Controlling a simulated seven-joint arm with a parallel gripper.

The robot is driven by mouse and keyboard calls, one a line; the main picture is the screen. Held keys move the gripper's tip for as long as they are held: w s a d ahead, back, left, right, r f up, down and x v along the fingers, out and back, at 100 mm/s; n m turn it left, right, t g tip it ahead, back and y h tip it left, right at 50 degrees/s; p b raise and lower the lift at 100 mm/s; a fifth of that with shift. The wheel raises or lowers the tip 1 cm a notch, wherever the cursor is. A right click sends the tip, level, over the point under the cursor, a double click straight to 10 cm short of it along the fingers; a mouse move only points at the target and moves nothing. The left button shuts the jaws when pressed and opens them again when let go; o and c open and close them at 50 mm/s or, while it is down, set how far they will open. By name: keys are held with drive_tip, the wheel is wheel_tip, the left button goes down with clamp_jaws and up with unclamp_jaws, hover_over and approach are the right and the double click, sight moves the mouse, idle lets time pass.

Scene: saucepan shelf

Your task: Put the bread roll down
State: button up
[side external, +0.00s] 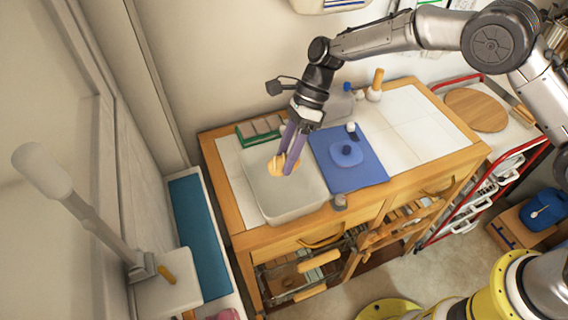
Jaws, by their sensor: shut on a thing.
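The fingers cover part of the roll. I cannot tell from this view whether the roll touches the basin's floor or hangs above it.
A blue mat (370,174) with a blue lidded item (346,153) lies right of the basin. A green-edged box (258,130) stands behind it. White tiles (425,125) on the right are clear.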

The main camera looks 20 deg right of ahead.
drive_tip(key=shift+w+a+f, duration=0.2)
drive_tip(key=shift+w+f, duration=0.1)
drive_tip(key=shift+f, duration=1.6)
drive_tip(key=shift+f, duration=0.6)
drive_tip(key=o, duration=1.3)
drive_tip(key=shift+o, duration=0.2)
drive_tip(key=shift+r, duration=0.1)
drive_tip(key=shift+r, duration=0.25)
drive_tip(key=v, duration=1.2)
drive_tip(key=shift+r, duration=0.25)
drive_tip(key=shift+d, duration=0.1)
